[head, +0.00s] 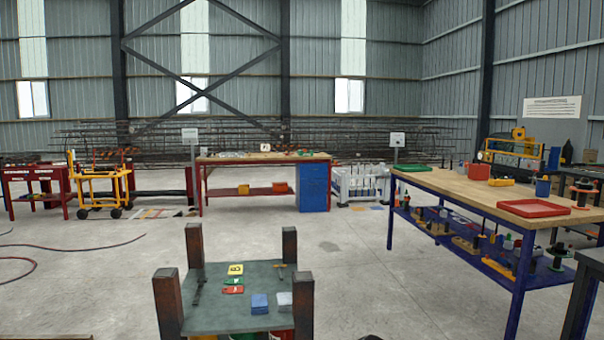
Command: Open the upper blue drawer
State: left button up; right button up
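The blue drawer cabinet (314,187) stands at mid-distance, under the right end of a wooden-topped workbench (262,156) with red legs. Its front is too small in view to tell the upper drawer from the lower ones, and I cannot make out a handle. No drawer visibly sticks out. Neither of my grippers shows in the head view.
A low dark table (215,318) with corner posts, cards and small blocks stands close in front. A long workbench (450,187) with blue legs stands on the right. A yellow cart (98,188) and a red hose (36,265) are left. Open concrete floor (350,250) lies before the cabinet.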

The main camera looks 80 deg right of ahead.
aim_at(319, 171)
jog(key=z, duration=3.25)
jog(key=i, duration=5.2)
jog(key=u, duration=0.8)
jog(key=i, duration=5.8)
